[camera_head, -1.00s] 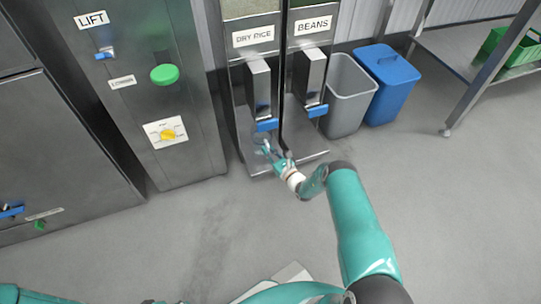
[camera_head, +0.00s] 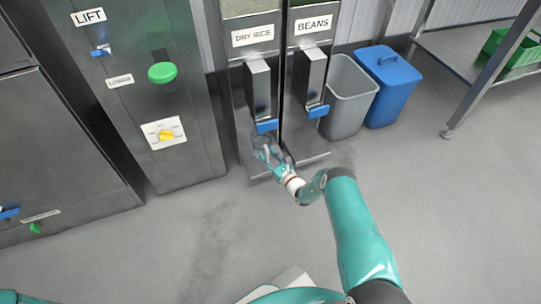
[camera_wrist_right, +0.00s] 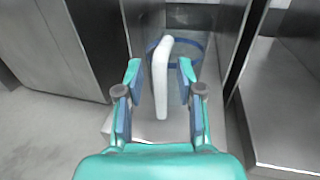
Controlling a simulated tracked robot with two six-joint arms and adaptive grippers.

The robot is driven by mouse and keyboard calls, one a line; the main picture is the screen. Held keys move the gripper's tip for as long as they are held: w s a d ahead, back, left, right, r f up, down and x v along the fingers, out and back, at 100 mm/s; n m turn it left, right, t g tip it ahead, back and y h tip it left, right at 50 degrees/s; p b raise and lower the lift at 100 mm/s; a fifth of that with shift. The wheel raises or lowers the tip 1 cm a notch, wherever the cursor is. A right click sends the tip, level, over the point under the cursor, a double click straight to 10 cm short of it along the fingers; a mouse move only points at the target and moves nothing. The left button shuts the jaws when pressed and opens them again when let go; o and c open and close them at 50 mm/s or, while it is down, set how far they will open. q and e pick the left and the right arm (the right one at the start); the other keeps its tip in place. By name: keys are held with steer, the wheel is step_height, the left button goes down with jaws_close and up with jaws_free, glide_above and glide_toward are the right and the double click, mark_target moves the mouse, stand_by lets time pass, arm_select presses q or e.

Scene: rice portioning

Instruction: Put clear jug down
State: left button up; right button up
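The clear jug (camera_head: 259,140) stands in the bay under the dry rice dispenser's spout. In the right wrist view it shows as a blue rim (camera_wrist_right: 204,47) with a white upright handle (camera_wrist_right: 161,80). My right gripper (camera_head: 270,155) is at the jug's near side. In the right wrist view its fingers (camera_wrist_right: 160,82) are spread, one on each side of the handle, with a gap on both sides. The jug's base and contents are hard to make out. My left gripper is out of view.
The dry rice dispenser has a blue lever (camera_head: 267,126). The beans dispenser (camera_head: 308,90) stands right beside it. A grey bin (camera_head: 347,97) and a blue bin (camera_head: 391,85) stand further right. The lift panel (camera_head: 140,95) is at left. The front floor is open.

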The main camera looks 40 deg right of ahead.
steer(key=s+p, duration=0.4)
steer(key=s, duration=0.8)
steer(key=shift+p, duration=0.35)
